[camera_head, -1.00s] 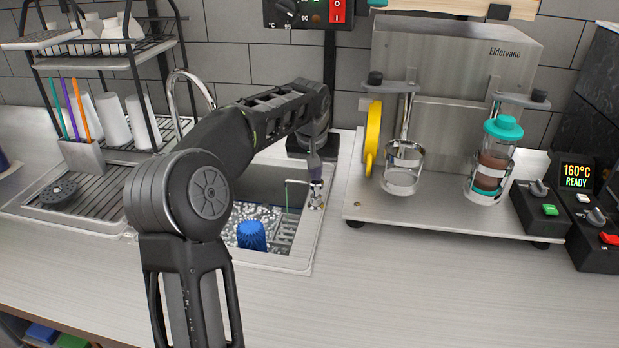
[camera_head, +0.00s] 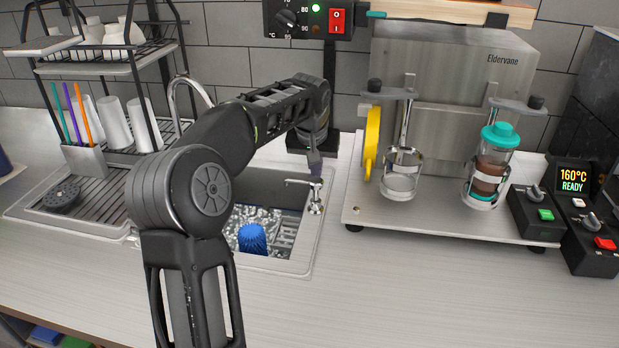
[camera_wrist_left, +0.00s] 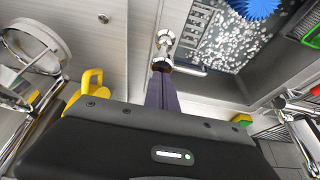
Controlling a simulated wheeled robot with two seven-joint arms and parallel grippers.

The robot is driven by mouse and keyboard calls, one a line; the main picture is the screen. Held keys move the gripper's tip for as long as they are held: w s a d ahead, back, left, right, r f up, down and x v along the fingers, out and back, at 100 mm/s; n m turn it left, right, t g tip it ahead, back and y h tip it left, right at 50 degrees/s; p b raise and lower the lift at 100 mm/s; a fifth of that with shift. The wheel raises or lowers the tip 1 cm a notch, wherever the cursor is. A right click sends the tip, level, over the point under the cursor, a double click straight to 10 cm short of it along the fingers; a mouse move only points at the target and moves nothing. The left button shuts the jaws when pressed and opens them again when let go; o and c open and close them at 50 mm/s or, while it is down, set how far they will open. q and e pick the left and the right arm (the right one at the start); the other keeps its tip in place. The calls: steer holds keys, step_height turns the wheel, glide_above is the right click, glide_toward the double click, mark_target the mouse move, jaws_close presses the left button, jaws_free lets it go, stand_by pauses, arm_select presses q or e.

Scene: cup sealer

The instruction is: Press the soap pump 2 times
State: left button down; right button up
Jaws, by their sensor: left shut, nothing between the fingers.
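The chrome soap pump (camera_head: 315,197) stands on the right rim of the sink, its spout pointing left over the basin. It also shows in the left wrist view (camera_wrist_left: 164,45), just beyond my fingertips. My left gripper (camera_head: 315,166) is shut and empty, pointing down with its fingertips right above the pump head. In the left wrist view its dark fingers (camera_wrist_left: 163,72) line up with the pump head. I cannot tell whether they touch it. My right gripper is not in view.
The sink (camera_head: 309,235) holds foam and a blue ribbed item (camera_head: 252,238). A metal machine (camera_head: 455,75) with a yellow handle (camera_head: 372,140) stands close to the right. A dish rack (camera_head: 100,66) is at the left. The front counter is clear.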

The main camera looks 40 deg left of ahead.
mark_target(316, 181)
arm_select(q)
steer(key=shift+f, duration=0.1)
stand_by(0.5)
steer(key=shift+f+b, duration=1.25)
steer(key=shift+f, duration=0.3)
steer(key=shift+r+p, duration=1.2)
steer(key=shift+r, duration=0.3)
steer(key=shift+r, duration=0.1)
step_height(316, 181, up, 6)
steer(key=p, duration=0.5)
